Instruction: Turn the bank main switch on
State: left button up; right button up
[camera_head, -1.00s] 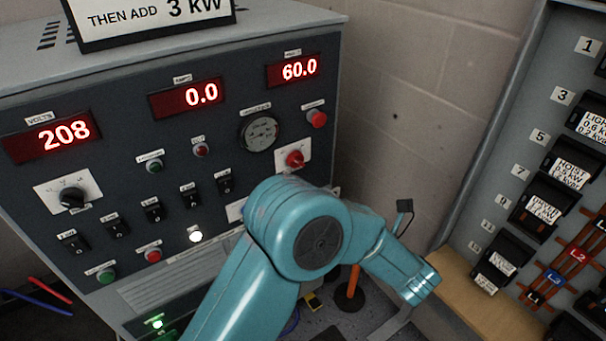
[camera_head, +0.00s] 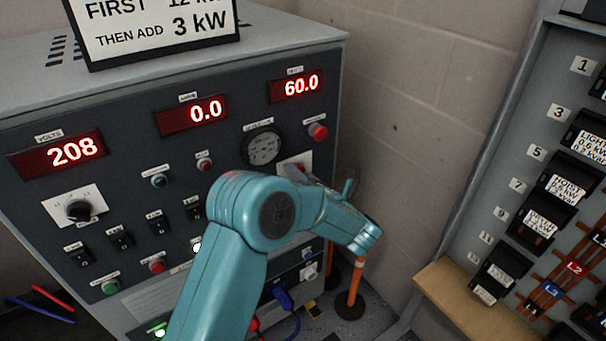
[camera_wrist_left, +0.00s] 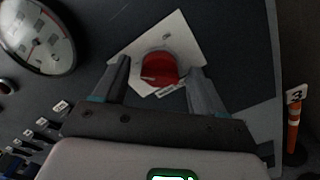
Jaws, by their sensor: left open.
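A red rotary knob (camera_wrist_left: 160,68) on a white plate (camera_wrist_left: 181,33) shows in the left wrist view; its label is too small to read, so I cannot confirm that it is the bank main switch. My left gripper (camera_wrist_left: 158,78) is open, with one finger on each side of the knob's near part. I cannot tell whether the fingers touch it. In the head view the fingertips are hidden by my arm. My right gripper is not in view.
The panel carries a round gauge (camera_head: 263,147), a red button (camera_head: 318,131), a black selector (camera_head: 78,210) and several small rockers. The displays read 208, 0.0 and 60.0. An orange post (camera_head: 355,285) and a breaker board (camera_head: 500,160) stand to the right.

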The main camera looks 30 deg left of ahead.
pick_arm(q)
jog(key=shift+a, duration=0.2)
jog(key=c, duration=1)
jog(key=shift+c, duration=0.2)
jog(key=shift+f, duration=0.1)
jog(key=m+b, duration=0.1)
jog(key=m, duration=1.7)
jog(key=shift+f+b, duration=0.1)
jog(key=shift+b, duration=0.2)
